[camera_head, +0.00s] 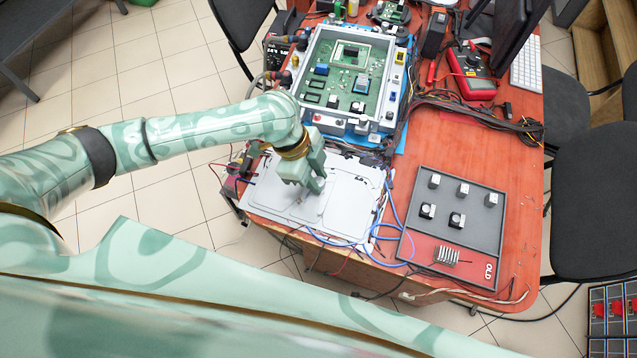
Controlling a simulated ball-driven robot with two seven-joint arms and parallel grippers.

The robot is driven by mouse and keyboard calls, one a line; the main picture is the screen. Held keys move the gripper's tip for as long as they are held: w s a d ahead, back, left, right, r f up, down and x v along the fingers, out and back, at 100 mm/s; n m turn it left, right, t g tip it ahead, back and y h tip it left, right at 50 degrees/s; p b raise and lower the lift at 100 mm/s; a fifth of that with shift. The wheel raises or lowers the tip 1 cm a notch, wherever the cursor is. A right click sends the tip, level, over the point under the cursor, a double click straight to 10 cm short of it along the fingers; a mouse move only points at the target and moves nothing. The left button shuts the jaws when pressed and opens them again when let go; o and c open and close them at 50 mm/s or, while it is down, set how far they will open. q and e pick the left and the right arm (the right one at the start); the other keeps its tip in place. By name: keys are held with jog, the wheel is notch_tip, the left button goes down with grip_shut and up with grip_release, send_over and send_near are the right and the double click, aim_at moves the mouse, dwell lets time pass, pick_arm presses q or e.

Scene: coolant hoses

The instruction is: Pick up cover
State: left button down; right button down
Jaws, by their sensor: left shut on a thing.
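The cover (345,208) is a flat light-grey panel with raised outlines, lying at the left front part of the red-brown table. My left gripper (316,189) points down over the middle of the cover and is shut on it. The fingertips hide the spot they hold. I cannot tell whether the cover is lifted off the table. My right gripper does not show.
An open case with a green circuit board (345,75) stands behind the cover. A dark tray marked OLD (470,222) lies to the right. Blue hoses (385,235) and loose cables run between them. A red multimeter (470,75) and a keyboard (526,65) sit at the back right.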

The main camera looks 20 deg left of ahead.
aim_at(325, 183)
pick_arm(q)
jog(key=shift+r, duration=0.1)
